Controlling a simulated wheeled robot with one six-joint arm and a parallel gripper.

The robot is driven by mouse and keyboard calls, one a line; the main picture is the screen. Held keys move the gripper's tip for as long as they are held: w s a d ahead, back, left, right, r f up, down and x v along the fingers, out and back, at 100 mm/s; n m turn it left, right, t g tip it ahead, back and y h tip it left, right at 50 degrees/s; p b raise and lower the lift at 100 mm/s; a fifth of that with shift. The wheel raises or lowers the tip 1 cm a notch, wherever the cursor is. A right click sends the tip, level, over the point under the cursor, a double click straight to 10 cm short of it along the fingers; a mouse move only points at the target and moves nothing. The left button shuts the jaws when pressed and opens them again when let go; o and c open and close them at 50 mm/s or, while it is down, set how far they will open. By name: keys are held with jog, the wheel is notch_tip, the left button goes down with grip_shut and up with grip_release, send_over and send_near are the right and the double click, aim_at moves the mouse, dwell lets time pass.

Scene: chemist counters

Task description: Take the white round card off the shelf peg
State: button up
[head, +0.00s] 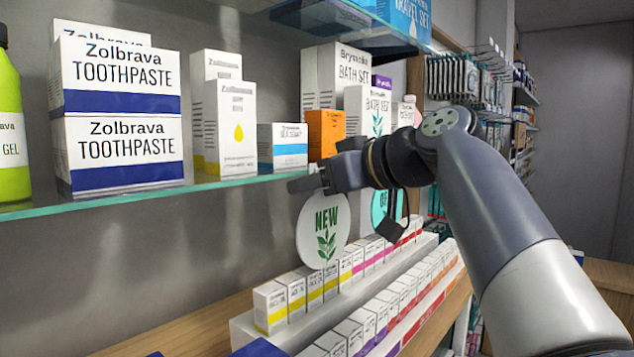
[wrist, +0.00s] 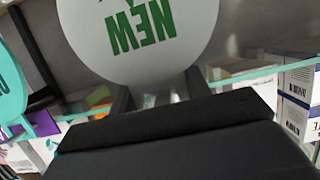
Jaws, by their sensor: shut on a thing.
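The white round card (head: 311,238) with green "NEW" lettering and a leaf hangs just below the glass shelf edge in the head view. It shows upside down and partly cut off at the top of the wrist view (wrist: 100,42). My gripper (head: 310,183) is at the card's top edge, level with the glass shelf. In the wrist view my gripper (wrist: 160,95) has its two fingers closed on the card's narrow top tab. The peg is hidden, so I cannot tell whether the card still touches it.
A teal round card (head: 380,211) hangs close to the right, partly behind my arm. The glass shelf (head: 120,200) carries toothpaste boxes (head: 122,150), an orange box (head: 326,134) and other cartons. Rows of small boxes (head: 270,307) stand below. Free space lies below the shelf at left.

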jog(key=c, duration=0.3)
jog(key=shift+r, duration=0.55)
